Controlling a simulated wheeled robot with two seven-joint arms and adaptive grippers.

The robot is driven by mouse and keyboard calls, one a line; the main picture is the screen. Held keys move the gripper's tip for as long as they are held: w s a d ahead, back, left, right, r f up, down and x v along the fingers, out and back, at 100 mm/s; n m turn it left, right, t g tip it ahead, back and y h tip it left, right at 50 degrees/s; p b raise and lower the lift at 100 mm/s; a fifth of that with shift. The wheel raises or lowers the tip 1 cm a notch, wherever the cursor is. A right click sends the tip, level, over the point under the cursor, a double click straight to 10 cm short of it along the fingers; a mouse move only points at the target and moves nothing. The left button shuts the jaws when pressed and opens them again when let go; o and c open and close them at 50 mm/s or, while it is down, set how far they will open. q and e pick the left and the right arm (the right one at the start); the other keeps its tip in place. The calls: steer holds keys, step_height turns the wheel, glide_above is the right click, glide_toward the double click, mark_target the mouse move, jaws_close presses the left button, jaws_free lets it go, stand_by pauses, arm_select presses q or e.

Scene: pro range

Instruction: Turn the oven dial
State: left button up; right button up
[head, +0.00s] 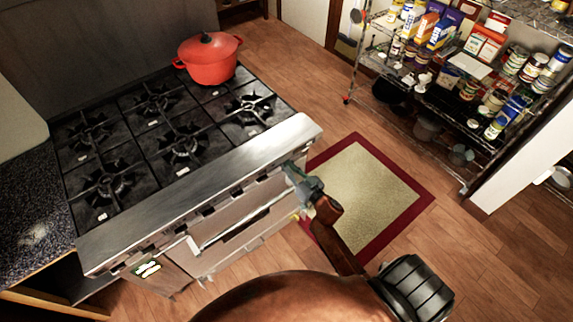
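The oven (200,195) is a steel range with several black dials (208,210) in a row along its front panel, below the steel front ledge. The oven door handle (240,222) runs beneath them. My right gripper (298,178), grey-green, is at the right end of the front panel, close to the panel's edge. It hides that end of the dial row. Its fingers are too small and dark to tell whether they are open or touch a dial. My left gripper is not in view.
A red pot (207,62) with a lid stands on the back right of the black cooktop. A dark counter (30,210) adjoins the range on the left. A red-edged rug (375,185) lies on the wood floor. A stocked wire shelf (440,155) stands at the upper right.

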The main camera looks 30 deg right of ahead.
jaws_close()
steer(key=shift+n, duration=0.4)
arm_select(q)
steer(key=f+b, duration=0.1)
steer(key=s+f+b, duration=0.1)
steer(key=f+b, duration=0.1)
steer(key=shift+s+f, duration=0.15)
arm_select(e)
steer(key=n, duration=1.9)
steer(key=shift+a+f, duration=0.25)
steer(key=shift+f, duration=0.05)
steer(key=shift+n, duration=0.3)
steer(key=o, duration=0.6)
jaws_free()
steer(key=shift+r, duration=0.1)
